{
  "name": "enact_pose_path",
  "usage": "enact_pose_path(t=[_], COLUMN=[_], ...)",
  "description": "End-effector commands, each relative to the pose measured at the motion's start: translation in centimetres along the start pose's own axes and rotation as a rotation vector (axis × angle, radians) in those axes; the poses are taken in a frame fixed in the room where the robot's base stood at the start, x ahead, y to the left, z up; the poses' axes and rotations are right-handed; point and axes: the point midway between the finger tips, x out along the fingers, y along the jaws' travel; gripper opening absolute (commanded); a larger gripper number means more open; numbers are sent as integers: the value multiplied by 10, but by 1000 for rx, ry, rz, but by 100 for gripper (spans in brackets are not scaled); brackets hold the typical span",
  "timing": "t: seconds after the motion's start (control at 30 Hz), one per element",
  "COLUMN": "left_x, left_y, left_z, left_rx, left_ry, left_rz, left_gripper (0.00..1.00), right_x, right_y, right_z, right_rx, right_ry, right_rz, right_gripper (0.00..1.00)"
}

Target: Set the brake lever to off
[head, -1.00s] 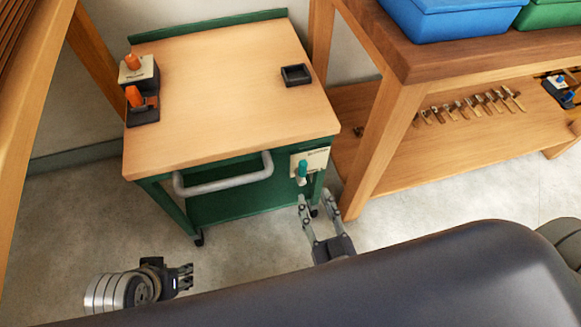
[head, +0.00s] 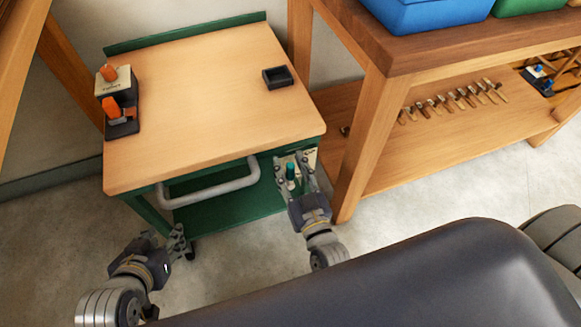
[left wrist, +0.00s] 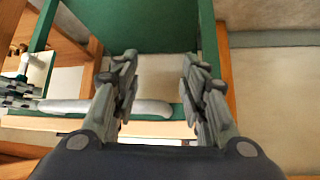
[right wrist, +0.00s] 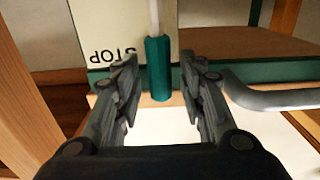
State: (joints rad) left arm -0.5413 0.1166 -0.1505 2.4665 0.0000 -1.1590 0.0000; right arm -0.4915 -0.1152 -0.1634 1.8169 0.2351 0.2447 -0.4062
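The brake lever (head: 290,171) has a teal grip and sits on a pale plate (head: 311,158) at the right end of the green cart's front. In the right wrist view the teal grip (right wrist: 158,68) lies between the fingertips of my right gripper (right wrist: 158,80), with gaps on both sides; the plate (right wrist: 112,40) there reads "STOP", upside down. My right gripper also shows in the head view (head: 295,172), open around the lever. My left gripper (head: 180,240) is low at the cart's front left; in the left wrist view (left wrist: 157,75) it is open and empty.
A grey handle (head: 208,190) runs along the cart's front, left of the lever. The cart top (head: 200,100) carries a black tray (head: 278,77) and an orange-and-black device (head: 118,105). A wooden bench leg (head: 365,140) stands close on the right.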

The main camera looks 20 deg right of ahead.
Motion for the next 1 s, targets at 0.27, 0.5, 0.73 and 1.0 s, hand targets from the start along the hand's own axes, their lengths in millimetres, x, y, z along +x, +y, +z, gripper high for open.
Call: enact_pose_path(t=[0.27, 0.5, 0.73, 1.0], left_x=[0, 0, -1, -16], left_y=[0, 0, 0, -6], left_z=[-1, 0, 2, 45], left_rx=[0, 0, 0, -5], left_ry=[3, 2, -15, -212], left_rz=[0, 0, 0, -12], left_gripper=[40, 40, 40, 40], right_x=[0, 0, 0, 0], right_y=[0, 0, 1, 9], right_z=[0, 0, 0, -1], right_rx=[0, -1, 11, 100], right_ry=[0, 0, 0, -1], right_rz=[0, 0, 0, -1], right_gripper=[28, 0, 0, 0])
